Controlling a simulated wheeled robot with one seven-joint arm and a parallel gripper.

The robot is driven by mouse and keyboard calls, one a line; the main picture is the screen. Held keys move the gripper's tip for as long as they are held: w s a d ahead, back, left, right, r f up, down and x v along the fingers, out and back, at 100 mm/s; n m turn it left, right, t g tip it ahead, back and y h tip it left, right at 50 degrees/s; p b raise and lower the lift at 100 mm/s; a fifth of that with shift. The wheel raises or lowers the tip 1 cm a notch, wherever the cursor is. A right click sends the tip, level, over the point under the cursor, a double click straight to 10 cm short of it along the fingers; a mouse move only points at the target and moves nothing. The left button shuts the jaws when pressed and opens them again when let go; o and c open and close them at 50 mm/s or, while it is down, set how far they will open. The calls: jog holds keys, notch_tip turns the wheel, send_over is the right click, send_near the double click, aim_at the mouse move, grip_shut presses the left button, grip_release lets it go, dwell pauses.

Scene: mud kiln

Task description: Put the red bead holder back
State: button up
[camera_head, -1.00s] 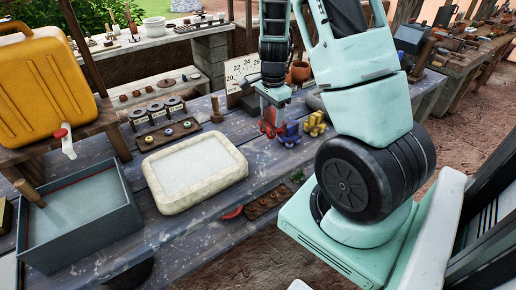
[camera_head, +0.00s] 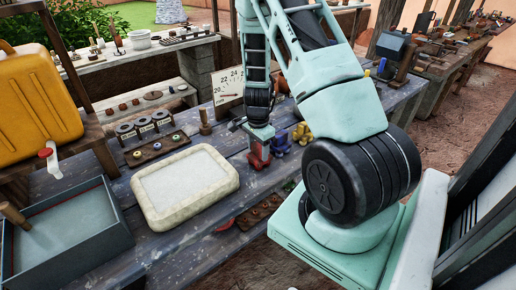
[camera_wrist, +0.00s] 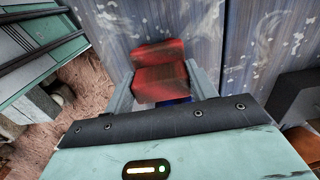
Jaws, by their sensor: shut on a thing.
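The red bead holder (camera_head: 259,160) is between the fingers of my gripper (camera_head: 258,146), low over the workbench (camera_head: 160,254). In the wrist view the red holder (camera_wrist: 160,72) shows as a stepped red block between both grey fingers (camera_wrist: 160,88). I cannot tell whether its underside touches the bench. A blue holder (camera_head: 281,142) stands close to its right, with a yellow holder (camera_head: 302,133) beyond. A bit of blue also shows under the red block in the wrist view, partly hidden by my gripper.
A pale-rimmed tray (camera_head: 228,184) lies left of my gripper. A dark bead board (camera_head: 158,148) and several grey-lidded jars (camera_head: 145,125) are behind it. A number card (camera_head: 228,86) stands behind my gripper. Another dark strip (camera_head: 262,211) and a red item (camera_head: 225,225) lie near the front edge.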

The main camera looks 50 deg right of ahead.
jog(key=shift+f, duration=0.1)
jog(key=o, duration=1)
jog(key=shift+o, duration=0.2)
